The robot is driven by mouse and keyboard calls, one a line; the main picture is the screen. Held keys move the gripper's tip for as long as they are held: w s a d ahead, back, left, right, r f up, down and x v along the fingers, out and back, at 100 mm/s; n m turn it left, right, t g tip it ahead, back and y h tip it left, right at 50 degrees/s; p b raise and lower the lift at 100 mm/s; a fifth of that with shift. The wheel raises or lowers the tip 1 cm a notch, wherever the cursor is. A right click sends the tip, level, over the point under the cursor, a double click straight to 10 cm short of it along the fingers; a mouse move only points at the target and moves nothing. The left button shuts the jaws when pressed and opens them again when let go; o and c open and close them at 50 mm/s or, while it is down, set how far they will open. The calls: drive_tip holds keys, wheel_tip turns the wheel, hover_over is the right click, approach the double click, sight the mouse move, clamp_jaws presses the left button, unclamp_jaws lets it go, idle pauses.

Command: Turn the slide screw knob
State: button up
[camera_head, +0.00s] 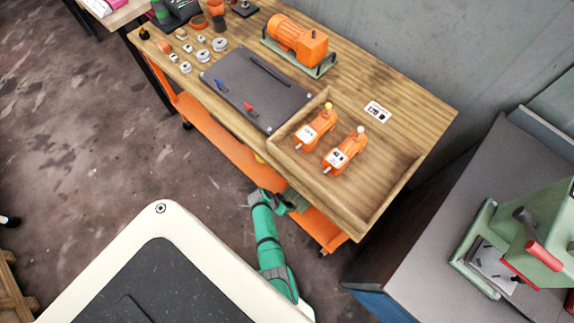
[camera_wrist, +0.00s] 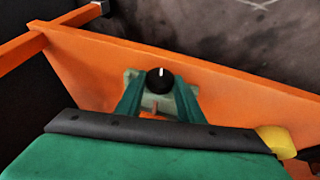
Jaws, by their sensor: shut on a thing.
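The slide screw knob (camera_wrist: 160,83) is round and black, with a white mark pointing up in the wrist view. It sits at a pale green block (camera_wrist: 152,101) against an orange panel. My gripper (camera_wrist: 159,90) has its two green fingers on either side of the knob, shut on it. In the head view, my green arm reaches to the front of the workbench, under the tabletop. There the knob and fingertips are hidden or too small to make out.
The wooden workbench (camera_head: 405,95) carries an orange motor (camera_head: 297,40), a dark mat (camera_head: 240,80) and two orange devices in a recessed tray. Its orange lower shelf (camera_head: 225,140) is close to my arm. A grey cabinet (camera_head: 440,235) with a green press (camera_head: 530,235) stands at right.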

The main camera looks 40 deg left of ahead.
drive_tip(key=shift+a+h, duration=0.15)
drive_tip(key=shift+h, duration=0.65)
drive_tip(key=shift+s+f+h, duration=0.1)
drive_tip(key=shift+f+h, duration=0.05)
drive_tip(key=shift+h, duration=0.15)
drive_tip(key=o, duration=1.1)
drive_tip(key=shift+c, duration=0.2)
drive_tip(key=shift+s+a+r, duration=0.15)
drive_tip(key=shift+a+r, duration=0.15)
drive_tip(key=shift+r, duration=0.3)
drive_tip(key=v, duration=0.9)
drive_tip(key=shift+r, duration=0.25)
